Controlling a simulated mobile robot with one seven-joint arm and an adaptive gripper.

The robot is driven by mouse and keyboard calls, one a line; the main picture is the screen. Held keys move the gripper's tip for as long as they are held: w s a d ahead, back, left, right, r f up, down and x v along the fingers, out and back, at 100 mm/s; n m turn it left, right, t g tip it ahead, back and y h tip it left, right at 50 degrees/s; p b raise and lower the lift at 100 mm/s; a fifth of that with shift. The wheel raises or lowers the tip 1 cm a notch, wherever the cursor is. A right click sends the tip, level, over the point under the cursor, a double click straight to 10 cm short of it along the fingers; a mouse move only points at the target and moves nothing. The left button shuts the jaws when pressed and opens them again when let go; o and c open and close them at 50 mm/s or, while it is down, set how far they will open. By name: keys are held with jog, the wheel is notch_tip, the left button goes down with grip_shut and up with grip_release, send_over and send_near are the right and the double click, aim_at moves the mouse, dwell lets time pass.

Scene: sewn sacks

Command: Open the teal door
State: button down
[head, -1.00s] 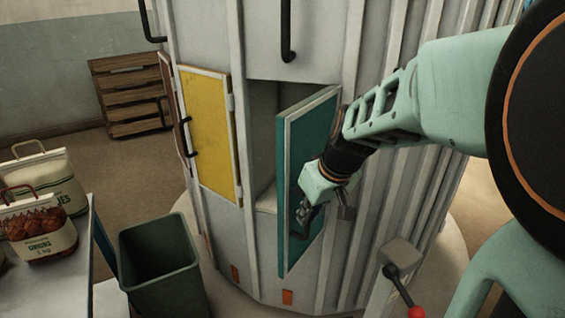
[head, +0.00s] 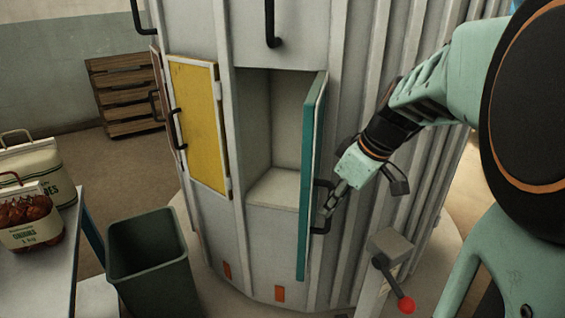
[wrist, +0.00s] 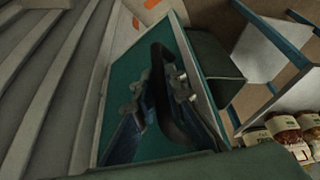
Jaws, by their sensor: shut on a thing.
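The teal door (head: 310,180) stands swung wide open on the grey ribbed cabinet, seen nearly edge-on in the head view. Behind it an empty white-grey compartment (head: 286,135) shows. My gripper (head: 329,207) is at the door's outer face, on its right side, shut on the black door handle (head: 320,225). In the wrist view the teal face (wrist: 122,95) fills the middle, and the curved black handle (wrist: 172,100) runs between the fingers of my gripper (wrist: 160,95).
A yellow door (head: 198,125) is shut left of the compartment. A dark green bin (head: 150,265) stands on the floor at lower left, beside a table (head: 55,270) with sacks. A grey post with a red-knobbed lever (head: 405,304) stands right of the door.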

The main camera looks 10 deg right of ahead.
jog(key=shift+w+d+r+b, duration=0.15)
jog(key=shift+d+b, duration=0.25)
jog(key=shift+d, duration=1)
jog(key=c, duration=2)
grip_release()
jog(key=shift+o, duration=0.2)
jog(key=v, duration=1.2)
